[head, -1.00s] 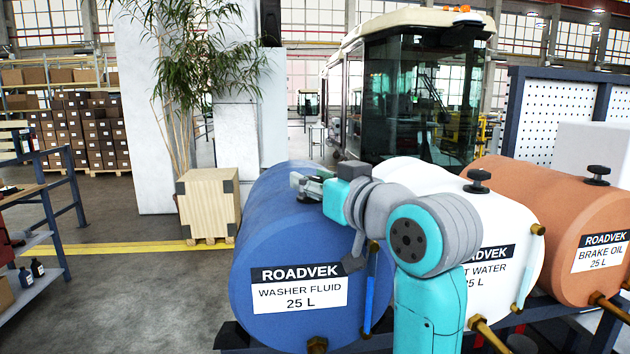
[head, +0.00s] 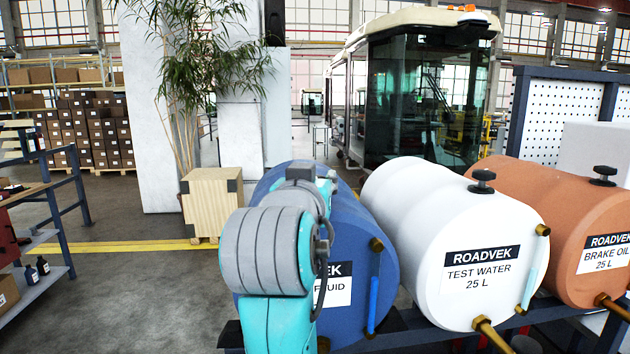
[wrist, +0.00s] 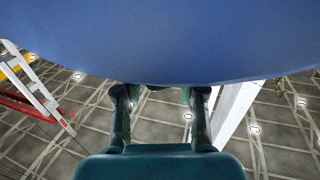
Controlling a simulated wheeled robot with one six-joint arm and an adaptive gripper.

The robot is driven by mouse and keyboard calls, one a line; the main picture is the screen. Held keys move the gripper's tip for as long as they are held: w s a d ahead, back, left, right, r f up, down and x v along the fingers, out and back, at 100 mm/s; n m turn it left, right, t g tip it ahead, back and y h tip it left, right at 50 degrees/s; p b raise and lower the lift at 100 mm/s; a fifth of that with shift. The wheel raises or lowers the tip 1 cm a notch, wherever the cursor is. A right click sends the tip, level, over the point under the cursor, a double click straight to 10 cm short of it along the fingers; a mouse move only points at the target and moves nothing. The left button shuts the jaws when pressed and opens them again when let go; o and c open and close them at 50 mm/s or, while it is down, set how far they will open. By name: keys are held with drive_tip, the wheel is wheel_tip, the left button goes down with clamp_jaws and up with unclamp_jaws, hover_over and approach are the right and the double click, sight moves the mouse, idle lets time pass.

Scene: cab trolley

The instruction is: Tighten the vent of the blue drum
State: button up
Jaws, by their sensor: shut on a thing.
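The blue drum (head: 378,262) lies on its side at the left of the row in the head view. My arm covers its left front and part of its label. Its vent does not show in the head view. My gripper is hidden there behind my own arm. In the wrist view the drum's blue surface (wrist: 160,40) fills the top. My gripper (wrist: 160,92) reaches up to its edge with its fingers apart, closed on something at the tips. Only a little dark shape shows between them, fitting the drum's black vent; its thread and seating are hidden.
The white test water drum (head: 445,215) and the brown brake oil drum (head: 560,200) stand to the right, each with a black vent knob on top. A wooden crate (head: 208,205) stands behind on the left. Open floor lies left of the drums.

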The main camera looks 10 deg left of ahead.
drive_tip(key=shift+h, duration=0.3)
drive_tip(key=o, duration=1.2)
drive_tip(key=shift+c, duration=0.2)
drive_tip(key=shift+s, duration=0.1)
drive_tip(key=s, duration=1.1)
drive_tip(key=shift+s+a, duration=0.3)
drive_tip(key=shift+s, duration=0.05)
